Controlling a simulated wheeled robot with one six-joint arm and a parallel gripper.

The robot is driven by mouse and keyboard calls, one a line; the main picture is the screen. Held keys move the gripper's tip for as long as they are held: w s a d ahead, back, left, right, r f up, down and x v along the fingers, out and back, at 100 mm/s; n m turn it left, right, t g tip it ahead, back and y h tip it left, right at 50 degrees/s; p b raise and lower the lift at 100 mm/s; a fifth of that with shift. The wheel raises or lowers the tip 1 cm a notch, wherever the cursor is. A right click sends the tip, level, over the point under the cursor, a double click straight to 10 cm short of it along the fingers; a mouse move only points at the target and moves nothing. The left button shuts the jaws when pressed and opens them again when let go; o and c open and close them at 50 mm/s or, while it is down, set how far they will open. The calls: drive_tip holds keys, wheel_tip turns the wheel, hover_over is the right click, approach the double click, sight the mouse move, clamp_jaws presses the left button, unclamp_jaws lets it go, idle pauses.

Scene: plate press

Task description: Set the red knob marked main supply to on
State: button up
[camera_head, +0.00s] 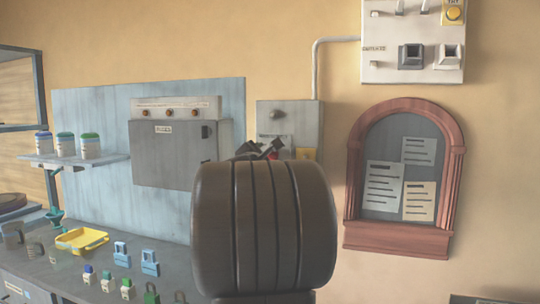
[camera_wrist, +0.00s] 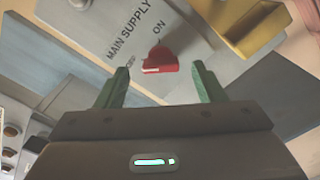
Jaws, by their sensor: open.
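The red knob (camera_wrist: 160,61) shows in the wrist view on a grey plate (camera_wrist: 110,22) lettered MAIN SUPPLY. The word ON is printed beside the knob; a smaller mark on its other side is too blurred to read. A pale line shows on the knob's near edge, but I cannot tell its exact setting. My gripper (camera_wrist: 162,82) is open, with one green finger on each side just short of the knob, and nothing is between them.
A yellow part (camera_wrist: 243,22) stands out close to the knob, right of my fingers. In the head view, a switch panel (camera_head: 413,75) is above right, a framed notice board (camera_head: 398,240) right, and a grey cabinet (camera_head: 175,155) left. A bench with small items is lower left.

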sight(271, 155)
drive_tip(key=shift+x, duration=1.55)
drive_tip(key=c, duration=1)
